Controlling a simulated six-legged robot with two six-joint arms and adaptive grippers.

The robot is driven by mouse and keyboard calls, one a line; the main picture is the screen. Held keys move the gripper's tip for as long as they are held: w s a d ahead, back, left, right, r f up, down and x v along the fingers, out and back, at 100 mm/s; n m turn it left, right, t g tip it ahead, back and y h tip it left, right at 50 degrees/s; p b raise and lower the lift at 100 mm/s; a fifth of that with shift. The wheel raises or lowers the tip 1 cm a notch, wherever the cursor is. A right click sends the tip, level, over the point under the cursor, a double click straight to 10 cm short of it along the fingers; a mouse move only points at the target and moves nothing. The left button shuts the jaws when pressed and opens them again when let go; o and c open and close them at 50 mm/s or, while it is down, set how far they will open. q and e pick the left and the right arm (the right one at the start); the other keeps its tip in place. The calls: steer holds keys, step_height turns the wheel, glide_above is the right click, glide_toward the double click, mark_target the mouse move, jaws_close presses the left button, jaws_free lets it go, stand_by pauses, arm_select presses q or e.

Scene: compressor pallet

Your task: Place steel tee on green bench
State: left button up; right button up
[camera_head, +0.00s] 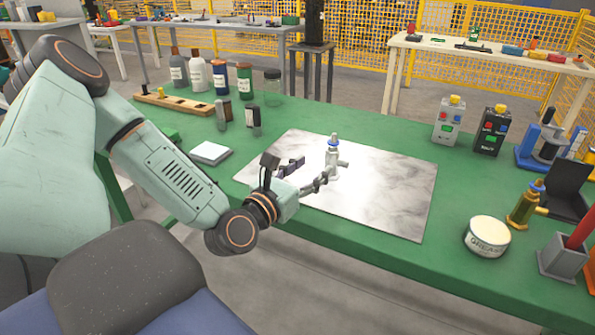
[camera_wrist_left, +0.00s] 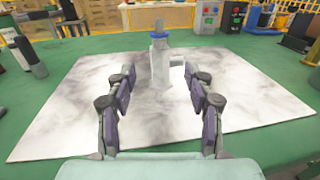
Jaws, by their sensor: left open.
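The steel tee (camera_head: 332,158) stands upright on a white marbled sheet (camera_head: 400,190) on the green bench (camera_head: 300,112). It has a side branch pointing right and a blue ring near its top. In the left wrist view the tee (camera_wrist_left: 160,62) stands ahead, beyond and between the fingertips. My left gripper (camera_head: 305,176) is open and empty, low over the sheet and facing the tee. Its two fingers also show in the left wrist view (camera_wrist_left: 162,88), with a gap between them. The right gripper is not in view.
A brass fitting (camera_head: 524,204) and a round grease tin (camera_head: 487,236) stand at the right. Two control boxes (camera_head: 448,121) stand at the back right. Several bottles (camera_head: 197,72) and a wooden block (camera_head: 175,103) are at the back left.

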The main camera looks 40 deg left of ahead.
arm_select(q)
steer(key=s+p, duration=0.2)
steer(key=s, duration=0.1)
steer(key=shift+s+d+r, duration=0.1)
steer(key=shift+s, duration=0.45)
steer(key=shift+d, duration=0.1)
